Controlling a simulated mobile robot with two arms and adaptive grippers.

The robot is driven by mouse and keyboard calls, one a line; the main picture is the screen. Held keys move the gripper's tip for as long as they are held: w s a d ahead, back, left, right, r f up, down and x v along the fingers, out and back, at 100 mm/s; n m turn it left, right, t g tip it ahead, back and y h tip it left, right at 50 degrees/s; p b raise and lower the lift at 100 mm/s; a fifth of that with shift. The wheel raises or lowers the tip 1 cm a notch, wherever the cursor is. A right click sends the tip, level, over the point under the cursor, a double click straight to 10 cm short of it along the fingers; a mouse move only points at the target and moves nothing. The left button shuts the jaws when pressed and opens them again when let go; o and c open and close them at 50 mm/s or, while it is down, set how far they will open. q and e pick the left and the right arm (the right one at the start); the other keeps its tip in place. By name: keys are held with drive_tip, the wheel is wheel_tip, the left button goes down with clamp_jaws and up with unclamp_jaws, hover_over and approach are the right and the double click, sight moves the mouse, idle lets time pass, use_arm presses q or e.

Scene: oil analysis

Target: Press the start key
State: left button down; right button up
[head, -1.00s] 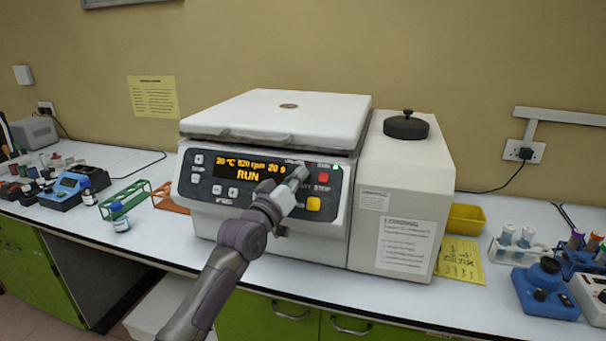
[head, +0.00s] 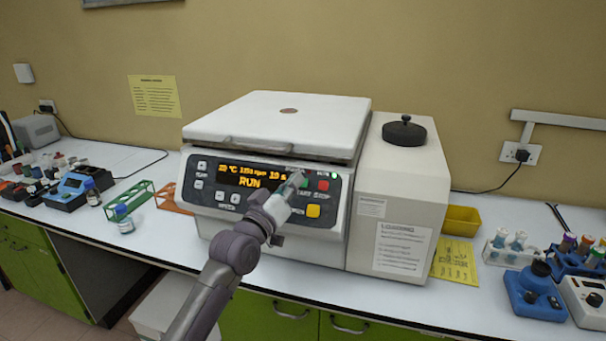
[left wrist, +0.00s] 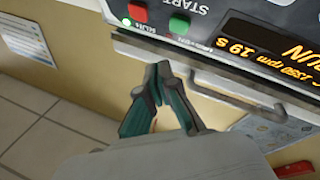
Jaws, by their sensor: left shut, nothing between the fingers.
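The green start key (left wrist: 179,24) shows uncovered in the left wrist view, beside the red stop key (left wrist: 137,12). In the head view my left gripper (head: 297,180) is in front of the centrifuge panel and partly covers the green key (head: 305,184). The red stop key (head: 323,185) is just right of it. My left gripper (left wrist: 158,70) is shut and empty; in the wrist view its fingertips are apart from the key. The display (head: 250,176) reads RUN, with a speed in rpm and 19 s. My right gripper is not in view.
The centrifuge's white lid (head: 285,115) is closed. A grey side housing (head: 400,180) with a black knob stands to its right. A green rack (head: 130,197) and small bottles are on the left. A yellow tray (head: 462,220) and a blue device (head: 535,292) are on the right.

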use_arm(q)
drive_tip(key=shift+s+a+r+p, duration=0.3)
drive_tip(key=shift+s+r+p, duration=0.2)
drive_tip(key=shift+s+p, duration=0.2)
